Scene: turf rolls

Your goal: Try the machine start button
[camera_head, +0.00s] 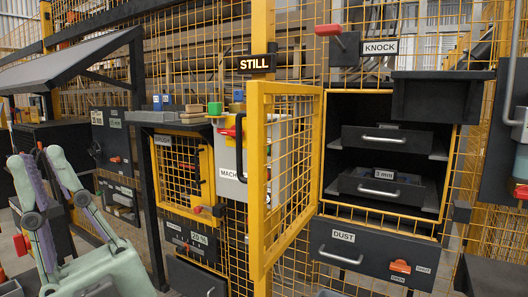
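A light grey panel (226,160) with a label starting "MACH" stands at the centre. The yellow post of an open mesh door (257,185) hides its right part and the rest of the label. A red part (226,131) shows near the panel's top; I cannot tell if it is a button. No clear start button shows. A lit sign above reads "STILL" (254,63). My gripper (35,157) is at the lower left, well left of the panel. Its two fingers point up, apart, with nothing seen between them.
A small shelf (150,116) with coloured blocks juts out left of the panel. A black cabinet with drawers (390,140) stands at the right, above a "DUST" drawer (350,250). The mesh door swings out in front. A sloped dark canopy (65,65) overhangs the left.

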